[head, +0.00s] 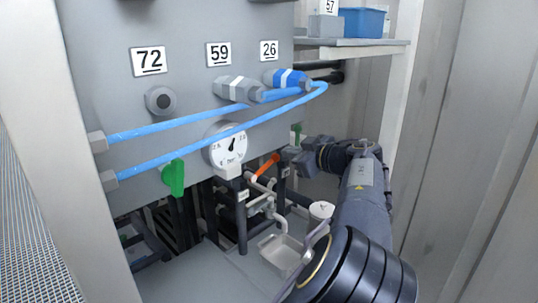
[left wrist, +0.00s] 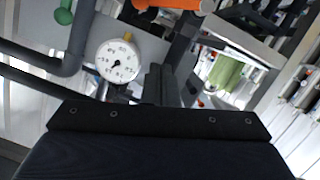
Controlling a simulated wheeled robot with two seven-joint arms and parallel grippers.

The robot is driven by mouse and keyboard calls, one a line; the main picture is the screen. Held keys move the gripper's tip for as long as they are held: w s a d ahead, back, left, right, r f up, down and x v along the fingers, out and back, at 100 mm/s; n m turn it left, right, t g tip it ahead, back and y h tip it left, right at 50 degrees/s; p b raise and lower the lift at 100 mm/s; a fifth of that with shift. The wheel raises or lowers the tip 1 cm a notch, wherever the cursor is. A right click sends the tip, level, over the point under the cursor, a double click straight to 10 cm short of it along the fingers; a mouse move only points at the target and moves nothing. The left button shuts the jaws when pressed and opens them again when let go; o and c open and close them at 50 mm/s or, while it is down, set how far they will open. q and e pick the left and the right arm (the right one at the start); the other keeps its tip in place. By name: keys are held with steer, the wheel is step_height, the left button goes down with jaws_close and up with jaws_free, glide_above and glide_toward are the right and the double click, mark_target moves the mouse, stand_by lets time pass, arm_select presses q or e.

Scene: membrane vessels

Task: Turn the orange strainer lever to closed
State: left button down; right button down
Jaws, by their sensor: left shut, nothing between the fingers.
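An orange part, which looks like the same lever (left wrist: 175,4), shows at the top edge of the left wrist view. My left gripper (head: 287,154) is just right of the lever's upper end; I cannot tell whether it touches. In the left wrist view its dark fingers (left wrist: 160,84) are together with nothing between them. The lever's pivot is partly hidden among the pipes. My right gripper is not in view.
The gauge (head: 228,146) hangs left of the lever, and a green handle (head: 173,178) is farther left. Blue hoses (head: 200,123) cross the grey panel above. A metal tray (head: 284,252) and a white round vessel (head: 321,210) sit below. A shelf with a blue bin (head: 363,22) is at upper right.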

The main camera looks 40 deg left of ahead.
arm_select(q)
steer(key=p, duration=0.3)
glide_above(270, 164)
steer(key=s+d, duration=0.1)
steer(key=s, duration=0.2)
steer(key=f, duration=0.3)
steer(key=w+f+p, duration=0.1)
steer(key=f, duration=0.2)
steer(key=shift+w+d, duration=0.25)
steer(key=shift+d, duration=0.1)
steer(key=f+m+b, duration=0.1)
steer(key=b, duration=0.1)
steer(key=w+f+m+g+b, duration=0.1)
steer(key=shift+f+b, duration=0.25)
steer(key=shift+b, duration=0.1)
steer(key=shift+w+b, duration=0.15)
steer(key=shift+b, duration=0.2)
steer(key=shift+r, duration=0.2)
